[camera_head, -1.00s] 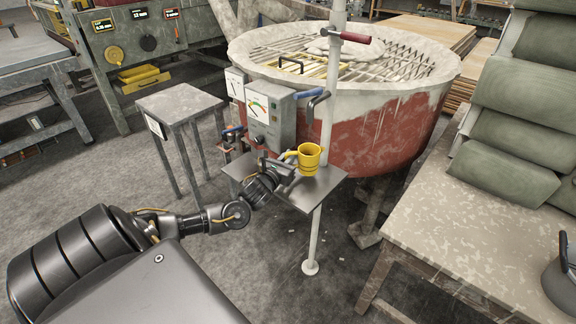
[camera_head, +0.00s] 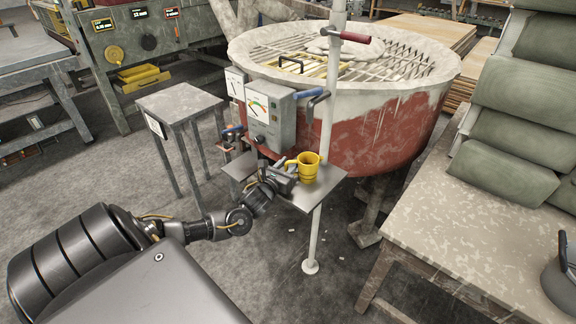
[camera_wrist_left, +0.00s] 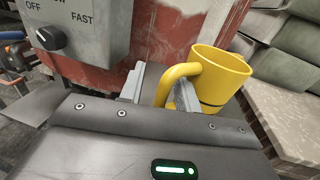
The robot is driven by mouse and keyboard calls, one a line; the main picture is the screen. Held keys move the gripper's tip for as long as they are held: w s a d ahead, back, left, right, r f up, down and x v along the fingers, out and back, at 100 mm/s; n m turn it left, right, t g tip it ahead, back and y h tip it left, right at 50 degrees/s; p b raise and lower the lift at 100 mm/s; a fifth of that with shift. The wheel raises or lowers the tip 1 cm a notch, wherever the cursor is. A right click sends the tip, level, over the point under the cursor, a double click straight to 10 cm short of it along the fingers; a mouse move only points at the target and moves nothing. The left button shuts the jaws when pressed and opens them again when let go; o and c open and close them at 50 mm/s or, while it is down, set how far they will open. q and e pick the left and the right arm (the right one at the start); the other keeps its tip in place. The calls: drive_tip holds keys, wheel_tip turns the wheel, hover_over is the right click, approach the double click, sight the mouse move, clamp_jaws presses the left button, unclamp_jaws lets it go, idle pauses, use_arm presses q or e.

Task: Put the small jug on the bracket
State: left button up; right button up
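The small yellow jug (camera_head: 309,168) is upright at the grey plate of the bracket (camera_head: 322,188), which is fixed to a white post, and appears to stand on it. My left gripper (camera_head: 287,170) is at the jug's left side, low over the plate. In the left wrist view the jug (camera_wrist_left: 222,75) is right of the fingers (camera_wrist_left: 160,92). Its handle (camera_wrist_left: 165,84) passes between them, with a gap beside the left finger, so the gripper looks open around the handle. The jug's base is hidden there. My right gripper is not in view.
A control box (camera_head: 270,112) with a dial and knob is just behind the bracket, against a large red and white tub (camera_head: 385,130). A small grey table (camera_head: 180,103) stands to the left. A speckled table (camera_head: 475,235) with green rolls is on the right.

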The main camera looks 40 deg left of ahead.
use_arm(q)
drive_tip(key=shift+r, duration=0.2)
drive_tip(key=shift+s+d+f, duration=0.1)
drive_tip(key=shift+s, duration=0.2)
drive_tip(key=v, duration=1.1)
drive_tip(key=shift+s, duration=0.15)
